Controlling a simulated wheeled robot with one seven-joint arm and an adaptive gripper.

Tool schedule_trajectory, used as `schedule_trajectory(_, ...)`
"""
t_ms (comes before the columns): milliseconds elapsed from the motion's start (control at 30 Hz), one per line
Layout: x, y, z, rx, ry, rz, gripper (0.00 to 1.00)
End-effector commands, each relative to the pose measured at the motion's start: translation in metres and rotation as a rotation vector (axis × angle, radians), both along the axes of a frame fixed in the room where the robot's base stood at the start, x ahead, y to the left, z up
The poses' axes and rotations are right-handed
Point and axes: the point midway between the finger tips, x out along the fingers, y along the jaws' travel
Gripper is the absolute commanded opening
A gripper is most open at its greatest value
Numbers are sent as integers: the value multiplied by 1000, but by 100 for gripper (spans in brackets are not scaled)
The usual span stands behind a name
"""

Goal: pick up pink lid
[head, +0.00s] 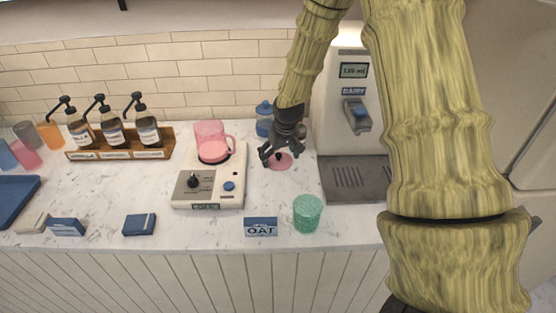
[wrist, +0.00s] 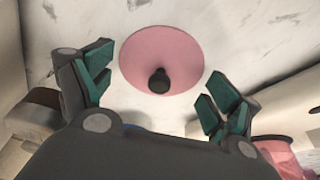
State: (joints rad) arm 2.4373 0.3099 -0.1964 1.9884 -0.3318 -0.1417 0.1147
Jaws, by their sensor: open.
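The pink lid (head: 285,163) is a flat round disc with a small black knob, lying on the white marble counter. In the head view my gripper (head: 275,157) is over it and hides part of it.
Left of the lid stands the white blender base (head: 212,182) with a pink pitcher (head: 211,143). The dairy dispenser (head: 350,110) is on the right, a blue canister (head: 264,118) behind. A green cup (head: 307,213) and the OAT sign (head: 260,227) stand near the front edge.

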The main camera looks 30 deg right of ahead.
Motion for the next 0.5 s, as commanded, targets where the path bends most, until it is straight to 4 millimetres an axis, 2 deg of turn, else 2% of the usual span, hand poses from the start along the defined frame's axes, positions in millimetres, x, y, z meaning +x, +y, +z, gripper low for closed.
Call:
schedule_trajectory(167,0,0,0,0,0,0,88)
schedule_trajectory(333,0,0,0,0,0,0,57)
schedule_trajectory(500,0,1,0,0,1,1,44)
